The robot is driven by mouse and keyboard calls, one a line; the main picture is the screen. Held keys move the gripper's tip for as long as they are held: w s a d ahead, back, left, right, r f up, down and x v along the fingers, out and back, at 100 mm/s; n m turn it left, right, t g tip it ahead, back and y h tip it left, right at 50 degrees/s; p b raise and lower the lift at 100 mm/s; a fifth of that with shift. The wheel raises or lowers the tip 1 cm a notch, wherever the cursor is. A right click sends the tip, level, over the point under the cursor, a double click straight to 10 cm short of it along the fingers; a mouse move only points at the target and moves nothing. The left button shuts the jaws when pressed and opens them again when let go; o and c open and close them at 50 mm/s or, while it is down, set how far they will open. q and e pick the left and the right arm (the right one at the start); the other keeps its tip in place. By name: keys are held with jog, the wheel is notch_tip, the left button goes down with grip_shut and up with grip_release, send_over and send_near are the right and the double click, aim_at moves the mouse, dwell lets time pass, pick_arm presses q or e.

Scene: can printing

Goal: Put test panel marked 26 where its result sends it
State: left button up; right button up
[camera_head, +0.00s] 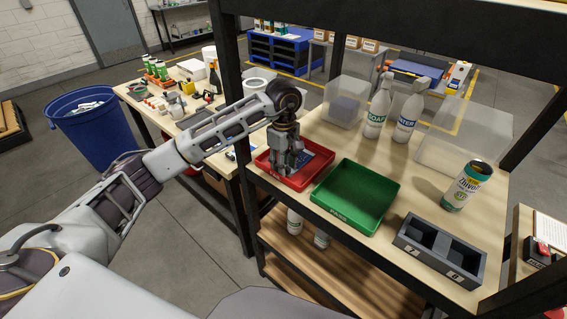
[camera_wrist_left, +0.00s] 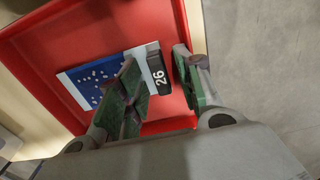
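The test panel marked 26 (camera_wrist_left: 92,80) lies in the red tray (camera_wrist_left: 95,28), blue with white dots and a dark end tab reading 26. In the head view, part of the panel (camera_head: 322,158) shows beside my left gripper (camera_head: 290,166), which reaches down into the red tray (camera_head: 264,164). In the left wrist view, my left gripper (camera_wrist_left: 160,88) is open, its green-padded fingers apart with the tab between them. One finger covers part of the panel. The green tray (camera_head: 352,198) beside the red one is empty. My right gripper is out of view.
A dark two-slot holder (camera_head: 440,252) and a printed can (camera_head: 466,186) stand right of the green tray. Two white bottles (camera_head: 379,108) and clear bins (camera_head: 346,102) stand behind. Black shelf posts (camera_head: 226,50) frame the table. A blue bin (camera_head: 92,130) is at left.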

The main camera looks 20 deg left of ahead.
pick_arm(q)
jog(key=shift+r, duration=0.15)
notch_tip(320, 180, up, 7)
jog(key=shift+r+b, duration=0.2)
jog(key=shift+b, duration=0.4)
jog(key=shift+r, duration=2.25)
jog(key=shift+s+f, duration=0.1)
jog(key=shift+s, duration=0.05)
